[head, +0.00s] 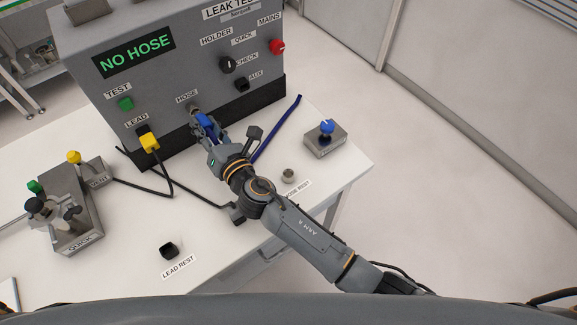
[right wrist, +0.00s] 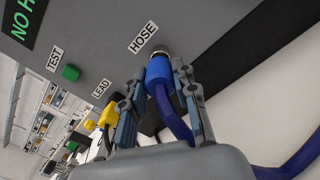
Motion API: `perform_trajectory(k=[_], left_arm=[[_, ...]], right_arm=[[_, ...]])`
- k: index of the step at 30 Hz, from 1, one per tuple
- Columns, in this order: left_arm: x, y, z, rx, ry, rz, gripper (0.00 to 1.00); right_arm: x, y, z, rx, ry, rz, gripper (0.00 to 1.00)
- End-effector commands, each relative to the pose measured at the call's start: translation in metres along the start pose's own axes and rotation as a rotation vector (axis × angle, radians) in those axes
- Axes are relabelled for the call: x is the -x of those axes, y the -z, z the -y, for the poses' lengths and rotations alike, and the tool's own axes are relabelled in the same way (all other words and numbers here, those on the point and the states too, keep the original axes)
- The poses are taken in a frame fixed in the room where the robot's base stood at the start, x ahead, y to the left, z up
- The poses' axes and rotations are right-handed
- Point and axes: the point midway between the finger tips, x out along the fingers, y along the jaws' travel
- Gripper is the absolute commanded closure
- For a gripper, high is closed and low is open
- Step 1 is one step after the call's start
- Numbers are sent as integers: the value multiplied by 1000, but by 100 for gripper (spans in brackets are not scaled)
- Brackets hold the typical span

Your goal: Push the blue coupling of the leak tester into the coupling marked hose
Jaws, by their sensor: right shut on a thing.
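The grey leak tester (head: 185,85) stands at the back of the table, and its display reads NO HOSE. The metal coupling marked HOSE (head: 193,109) is low on its front; in the right wrist view its metal rim (right wrist: 160,53) shows just beyond the blue coupling. My right gripper (head: 206,126) is shut on the blue coupling (right wrist: 159,70), which is lined up with the metal coupling and looks at or against it. I cannot tell how deep it sits. A dark blue hose (head: 276,130) trails from it to the right. My left gripper is not in view.
A yellow plug (head: 149,142) sits at LEAD, with a black cable. The QUICK fixture (head: 75,220) stands at left, a box with a blue knob (head: 326,140) at right. The empty hose rest (head: 288,175) and lead rest (head: 169,250) stand near the front.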

Motion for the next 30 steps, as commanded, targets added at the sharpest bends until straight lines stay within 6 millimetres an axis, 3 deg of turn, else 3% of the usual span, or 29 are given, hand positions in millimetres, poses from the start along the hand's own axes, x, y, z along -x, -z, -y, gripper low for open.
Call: perform_trajectory(k=[30], left_arm=[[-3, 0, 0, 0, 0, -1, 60]], right_arm=[[-11, 0, 0, -1, -1, 1, 100]])
